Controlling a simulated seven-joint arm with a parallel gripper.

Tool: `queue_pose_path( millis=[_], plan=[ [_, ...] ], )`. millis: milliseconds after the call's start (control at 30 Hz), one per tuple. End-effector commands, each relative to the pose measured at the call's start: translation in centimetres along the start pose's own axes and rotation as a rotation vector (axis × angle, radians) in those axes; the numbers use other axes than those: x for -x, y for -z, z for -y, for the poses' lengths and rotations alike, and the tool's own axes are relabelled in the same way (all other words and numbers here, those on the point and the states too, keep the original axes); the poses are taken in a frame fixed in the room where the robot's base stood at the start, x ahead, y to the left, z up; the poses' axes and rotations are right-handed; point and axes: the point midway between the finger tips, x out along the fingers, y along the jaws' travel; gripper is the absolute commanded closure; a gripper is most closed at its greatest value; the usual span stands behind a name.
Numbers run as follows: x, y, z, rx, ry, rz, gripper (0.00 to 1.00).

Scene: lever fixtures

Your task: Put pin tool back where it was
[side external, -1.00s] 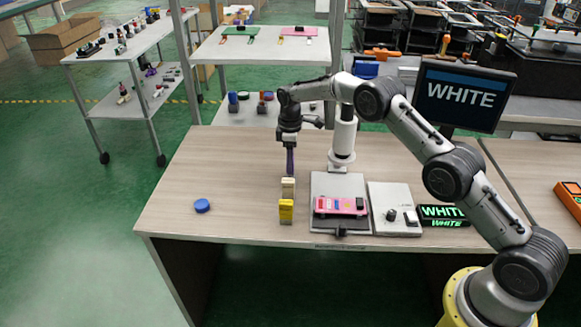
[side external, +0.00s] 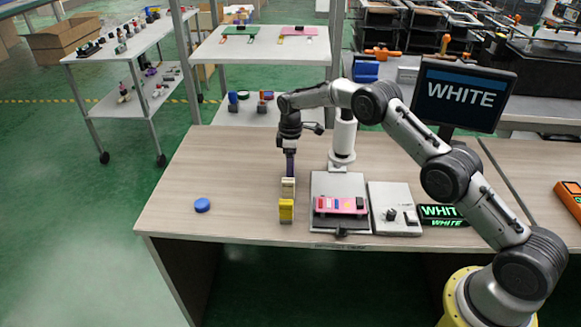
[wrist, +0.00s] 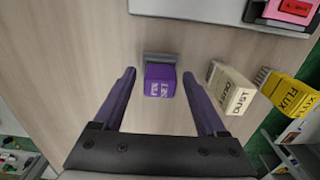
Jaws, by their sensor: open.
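A purple block (wrist: 159,82) with a pale printed label and a grey toothed strip along its far side stands on the wooden table in the wrist view. Its label is too small to read surely, so I cannot tell whether it is the pin tool. My gripper (wrist: 159,74) is open and empty, with one dark purple finger on each side of the block and a gap to both. In the side external view, my gripper (side external: 290,165) points down over the table behind the cream block; the purple block is not distinct there.
A cream block (wrist: 232,88) marked DUST and a yellow block (wrist: 290,96) marked FLUX stand in a row right of the purple one. The left side is mostly clear.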

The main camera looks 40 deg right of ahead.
Motion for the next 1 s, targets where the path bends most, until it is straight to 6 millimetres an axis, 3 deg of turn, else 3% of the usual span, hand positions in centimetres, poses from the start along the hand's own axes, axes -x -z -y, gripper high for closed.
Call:
queue_pose_path(
  millis=[167, 600, 800, 1000],
  plan=[
    [1.4, 0.1, -0.1, 0.0, -0.003, -0.002, 0.26],
    [9.9, 0.1, -0.1, 0.0, -0.003, -0.002, 0.26],
    [11.9, 0.0, 0.0, 0.0, 0.0, 0.0, 0.26],
    [12.3, 0.0, 0.0, 0.0, 0.0, 0.0, 0.26]
  ],
)
